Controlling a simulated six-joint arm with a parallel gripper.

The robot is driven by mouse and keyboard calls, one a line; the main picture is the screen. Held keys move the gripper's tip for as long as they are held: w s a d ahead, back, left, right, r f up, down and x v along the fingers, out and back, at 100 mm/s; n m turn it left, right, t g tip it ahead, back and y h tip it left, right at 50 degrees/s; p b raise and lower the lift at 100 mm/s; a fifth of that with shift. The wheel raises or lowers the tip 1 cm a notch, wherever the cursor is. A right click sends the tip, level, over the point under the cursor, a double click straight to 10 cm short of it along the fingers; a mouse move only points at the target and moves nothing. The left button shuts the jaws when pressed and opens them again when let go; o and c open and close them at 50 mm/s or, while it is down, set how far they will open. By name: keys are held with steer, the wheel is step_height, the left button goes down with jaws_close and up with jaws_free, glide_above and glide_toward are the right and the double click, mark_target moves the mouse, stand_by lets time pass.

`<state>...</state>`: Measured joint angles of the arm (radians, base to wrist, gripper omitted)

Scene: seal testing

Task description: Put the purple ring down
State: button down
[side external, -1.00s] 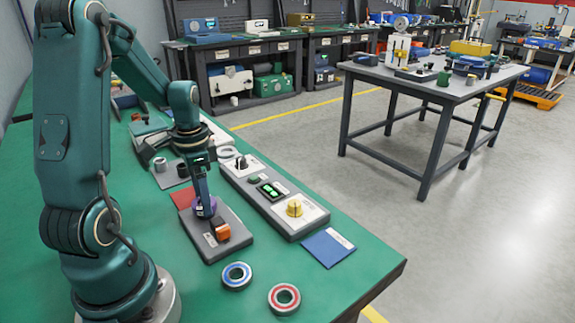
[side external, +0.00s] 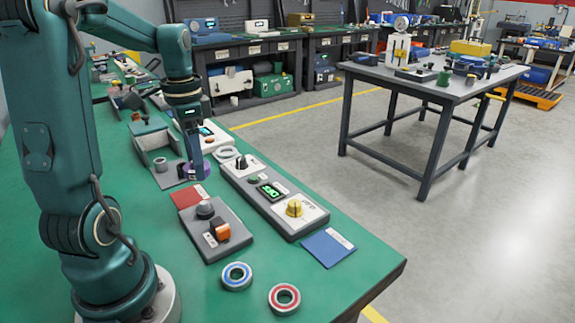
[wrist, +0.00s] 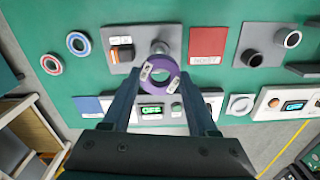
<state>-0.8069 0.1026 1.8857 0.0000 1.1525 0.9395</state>
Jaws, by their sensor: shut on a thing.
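The purple ring (side external: 206,170) is held at the tips of my gripper (side external: 195,173), which is shut on it. In the wrist view the ring (wrist: 160,76) sits between the two fingers, with pale marks on its face. In the side view it appears over the bench near a grey plate with dark and grey cylinders (wrist: 265,45); its height above the surface is hard to tell.
A red card (side external: 190,196), a blue card (side external: 327,247) and a grey control panel (side external: 290,219) lie around the fixture. A blue-marked bearing (side external: 237,276) and a red-marked bearing (side external: 284,298) lie in front. A white ring (wrist: 241,105) lies beyond. Green bench shows between them.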

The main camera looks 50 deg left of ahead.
steer(key=w+d+r+m, duration=0.1)
steer(key=w+r+m, duration=0.1)
steer(key=w+m, duration=0.3)
steer(key=m, duration=0.7)
glide_above(361, 274)
step_height(361, 274, down, 10)
steer(key=shift+a+r, duration=0.1)
steer(key=shift+a, duration=0.05)
steer(key=shift+d+f, duration=0.2)
steer(key=shift+f, duration=1.95)
